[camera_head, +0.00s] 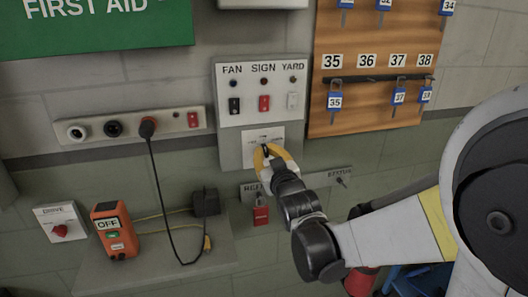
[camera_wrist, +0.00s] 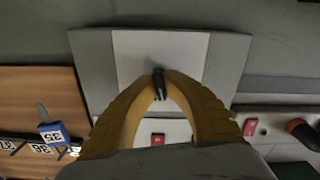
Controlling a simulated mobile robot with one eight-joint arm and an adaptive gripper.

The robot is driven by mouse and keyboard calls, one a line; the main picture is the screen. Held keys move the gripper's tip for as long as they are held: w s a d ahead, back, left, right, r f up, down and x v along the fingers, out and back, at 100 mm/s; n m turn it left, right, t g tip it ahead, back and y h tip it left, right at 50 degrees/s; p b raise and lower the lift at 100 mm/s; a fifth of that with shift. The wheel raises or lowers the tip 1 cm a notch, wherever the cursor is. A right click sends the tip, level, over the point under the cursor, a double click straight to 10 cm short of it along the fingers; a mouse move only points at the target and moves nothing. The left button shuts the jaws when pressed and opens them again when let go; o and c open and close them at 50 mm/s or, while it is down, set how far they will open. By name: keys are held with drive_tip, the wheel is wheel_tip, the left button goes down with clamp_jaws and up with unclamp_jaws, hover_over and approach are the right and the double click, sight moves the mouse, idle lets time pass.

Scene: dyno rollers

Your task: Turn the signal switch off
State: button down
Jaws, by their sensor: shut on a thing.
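A light switch plate (camera_head: 275,135) with small unreadable lettering sits on the grey wall panel below the FAN, SIGN and YARD rockers. A small black lever (camera_wrist: 159,84) stands out of this plate in the wrist view. My gripper (camera_head: 266,153) has yellow fingers; in the wrist view its fingertips (camera_wrist: 160,76) are closed on the lever from both sides. The lever's position cannot be read, and my fingers hide part of the plate in the head view. I cannot tell from the lettering that this is the signal switch.
The FAN, SIGN and YARD panel (camera_head: 226,113) is just above. A wooden key board (camera_head: 360,110) with blue tags is to the right. A red tag (camera_head: 261,215) hangs below. A shelf (camera_head: 150,268) with an orange OFF box (camera_head: 114,231) is lower left.

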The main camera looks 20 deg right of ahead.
drive_tip(key=shift+m, duration=1.1)
drive_tip(key=c, duration=1.5)
unclamp_jaws()
drive_tip(key=s, duration=1.2)
